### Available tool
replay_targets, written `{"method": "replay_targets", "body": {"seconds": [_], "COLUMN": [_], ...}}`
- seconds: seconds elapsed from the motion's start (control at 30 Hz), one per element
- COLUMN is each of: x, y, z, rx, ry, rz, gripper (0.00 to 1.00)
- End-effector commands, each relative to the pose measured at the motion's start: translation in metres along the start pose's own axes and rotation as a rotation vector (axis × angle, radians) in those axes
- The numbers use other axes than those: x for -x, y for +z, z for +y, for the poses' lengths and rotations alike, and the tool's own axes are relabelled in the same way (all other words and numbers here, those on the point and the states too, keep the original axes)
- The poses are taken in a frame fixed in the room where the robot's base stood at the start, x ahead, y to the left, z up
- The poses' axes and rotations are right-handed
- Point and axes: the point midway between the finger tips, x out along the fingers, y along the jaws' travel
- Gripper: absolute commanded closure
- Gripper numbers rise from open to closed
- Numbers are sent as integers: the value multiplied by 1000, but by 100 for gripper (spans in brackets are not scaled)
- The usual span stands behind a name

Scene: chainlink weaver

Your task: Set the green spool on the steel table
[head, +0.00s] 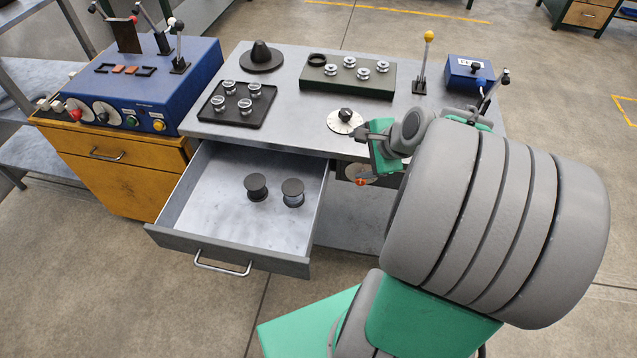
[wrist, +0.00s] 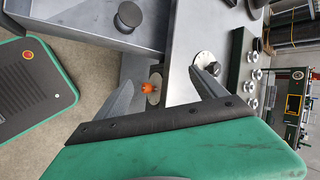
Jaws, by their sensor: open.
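The open drawer (head: 235,185) of the steel table (head: 290,65) holds two upright dark-topped spools. One is the left spool (head: 256,187), and the other is the right spool (head: 293,192). Neither shows a clear green, so I cannot tell which is the green spool. One dark spool also shows at the top of the wrist view (wrist: 130,15). My gripper (wrist: 162,76) is open, with nothing between its fingers. In the head view, its green body is by the table's front edge, right of the drawer and apart from the spools.
On the table are a black tray (head: 259,113) of clear-sided spools, a dark cone (head: 261,57), a dark green block (head: 340,82) with silver pieces, a white dial (head: 345,121) and a yellow-knobbed lever (head: 424,62). A blue control box (head: 150,85) stands left. Bare tabletop shows between them.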

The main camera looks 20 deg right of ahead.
Motion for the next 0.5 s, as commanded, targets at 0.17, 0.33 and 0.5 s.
{"method": "replay_targets", "body": {"seconds": [0.17, 0.33, 0.5], "x": [21, 55, 68], "y": [102, 150, 162], "z": [26, 56, 68], "rx": [922, 1528, 1722], "ry": [226, 338, 371], "rz": [-27, -102, -142], "gripper": [20, 20, 20]}}
